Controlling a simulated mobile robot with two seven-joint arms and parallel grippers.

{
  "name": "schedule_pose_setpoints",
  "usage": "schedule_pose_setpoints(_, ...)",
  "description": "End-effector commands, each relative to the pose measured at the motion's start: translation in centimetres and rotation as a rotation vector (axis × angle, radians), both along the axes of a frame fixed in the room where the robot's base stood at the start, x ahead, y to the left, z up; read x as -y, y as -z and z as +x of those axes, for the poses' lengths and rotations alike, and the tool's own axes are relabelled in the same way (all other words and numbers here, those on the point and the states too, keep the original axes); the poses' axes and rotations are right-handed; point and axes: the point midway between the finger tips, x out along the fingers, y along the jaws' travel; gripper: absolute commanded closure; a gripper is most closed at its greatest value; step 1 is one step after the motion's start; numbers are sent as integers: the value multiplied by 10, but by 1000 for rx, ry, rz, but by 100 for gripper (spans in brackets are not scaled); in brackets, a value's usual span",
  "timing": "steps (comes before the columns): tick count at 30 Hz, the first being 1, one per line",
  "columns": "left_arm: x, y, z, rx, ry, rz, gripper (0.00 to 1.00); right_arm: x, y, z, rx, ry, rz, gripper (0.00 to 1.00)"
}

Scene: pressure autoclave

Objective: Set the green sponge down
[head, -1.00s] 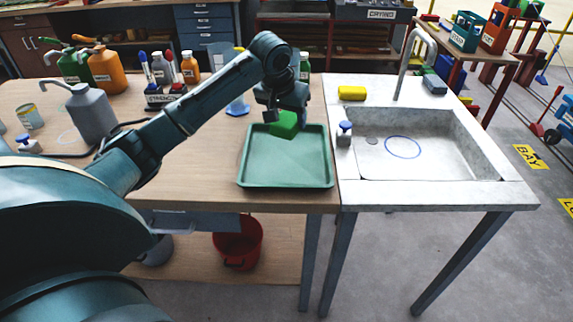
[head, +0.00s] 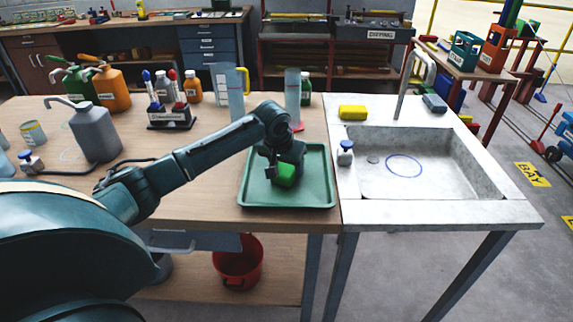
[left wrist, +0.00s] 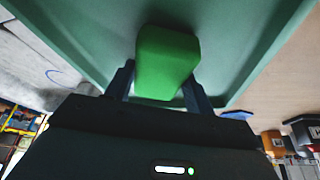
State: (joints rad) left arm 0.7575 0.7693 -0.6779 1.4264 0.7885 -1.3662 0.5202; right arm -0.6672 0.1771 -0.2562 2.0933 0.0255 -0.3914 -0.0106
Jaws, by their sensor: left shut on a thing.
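The green sponge (head: 285,175) is between the fingers of my left gripper (head: 276,170), over the middle of the green tray (head: 300,200) in the head view. In the left wrist view the sponge (left wrist: 166,62) sits between the two dark fingers of my left gripper (left wrist: 160,85), which is shut on it. The tray (left wrist: 245,35) fills the background there. The sponge is low inside the tray; I cannot tell whether its underside touches the tray floor. My right gripper is not in view.
The sink (head: 430,160) is right of the tray, with a small white bottle with a blue cap (head: 345,153) at its left edge. A yellow sponge (head: 352,112) lies behind the basin. Tall clear cylinders (head: 293,98) and a grey pump can (head: 95,133) stand on the wooden bench.

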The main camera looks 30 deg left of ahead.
Motion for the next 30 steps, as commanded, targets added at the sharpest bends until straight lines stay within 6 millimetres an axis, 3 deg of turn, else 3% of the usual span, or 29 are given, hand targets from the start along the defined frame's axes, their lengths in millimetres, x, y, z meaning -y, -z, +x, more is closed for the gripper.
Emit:
schedule_pose_setpoints(5,0,2,0,-1,0,0,65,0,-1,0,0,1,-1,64)
schedule_pose_setpoints(6,0,2,0,-1,0,0,44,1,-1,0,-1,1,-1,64)
schedule_pose_setpoints(13,0,2,0,0,0,0,25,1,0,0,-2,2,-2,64)
schedule_pose_setpoints(23,0,-4,0,2,1,0,25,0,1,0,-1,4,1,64)
schedule_pose_setpoints(30,2,-43,-16,5,1,0,25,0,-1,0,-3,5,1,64)
